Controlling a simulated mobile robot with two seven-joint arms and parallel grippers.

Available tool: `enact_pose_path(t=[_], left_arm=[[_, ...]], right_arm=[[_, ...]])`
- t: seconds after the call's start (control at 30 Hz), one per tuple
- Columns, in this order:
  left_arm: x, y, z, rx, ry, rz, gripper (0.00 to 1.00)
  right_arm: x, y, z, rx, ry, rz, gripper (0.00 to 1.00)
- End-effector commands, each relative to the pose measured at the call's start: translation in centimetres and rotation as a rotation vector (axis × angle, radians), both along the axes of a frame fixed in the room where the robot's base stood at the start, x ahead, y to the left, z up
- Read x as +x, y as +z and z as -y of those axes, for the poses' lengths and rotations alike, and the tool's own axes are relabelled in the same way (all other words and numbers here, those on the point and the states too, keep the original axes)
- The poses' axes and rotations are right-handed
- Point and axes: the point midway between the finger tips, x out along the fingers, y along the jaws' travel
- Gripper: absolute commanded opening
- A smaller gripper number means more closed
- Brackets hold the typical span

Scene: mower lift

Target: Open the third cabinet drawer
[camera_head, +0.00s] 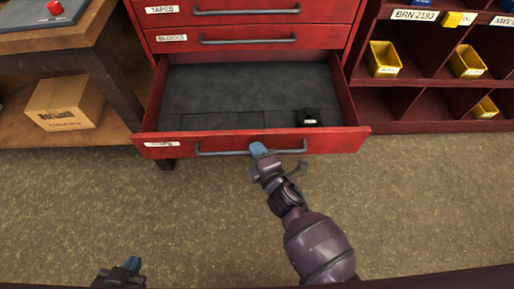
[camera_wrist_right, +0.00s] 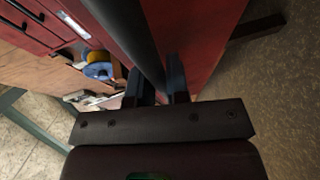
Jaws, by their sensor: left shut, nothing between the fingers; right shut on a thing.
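The third cabinet drawer (camera_head: 185,144) is red and stands pulled out below two shut drawers in the head view. Its dark grey inside shows, with a small black object (camera_head: 308,117) near the front right. My right gripper (camera_head: 258,150) is at the drawer's grey bar handle (camera_head: 225,152) and is shut on it, right of the handle's middle. In the right wrist view the dark handle (camera_wrist_right: 135,40) runs between the two fingers (camera_wrist_right: 157,85). My left gripper (camera_head: 130,265) is shut and empty, low at the bottom left, away from the cabinet.
A wooden workbench with a cardboard box (camera_head: 65,103) on its lower shelf stands at the left. A dark red shelf (camera_head: 420,72) with yellow bins (camera_head: 384,58) stands at the right. The floor (camera_head: 200,215) in front of the drawer is clear.

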Motion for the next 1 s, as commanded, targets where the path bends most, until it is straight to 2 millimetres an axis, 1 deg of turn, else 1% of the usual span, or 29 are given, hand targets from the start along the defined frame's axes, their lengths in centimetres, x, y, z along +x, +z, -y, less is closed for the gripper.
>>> enact_pose_path(t=[0.57,0.6,0.67,1.0], left_arm=[[0.13,0.11,0.02,-0.002,0.001,0.003,0.00],[0.13,0.11,0.02,-0.002,0.001,0.003,0.00],[0.14,0.11,0.02,-0.001,0.000,0.003,0.00],[0.20,0.23,0.02,-0.001,0.001,0.005,0.00]], right_arm=[[-0.32,-0.06,0.17,-0.003,-0.003,0.000,0.00],[-0.30,-0.06,0.17,-0.003,-0.003,0.000,0.17],[-0.31,-0.06,0.16,-0.003,-0.003,0.000,0.26],[-0.50,0.06,0.15,-0.001,-0.001,0.000,0.26]])
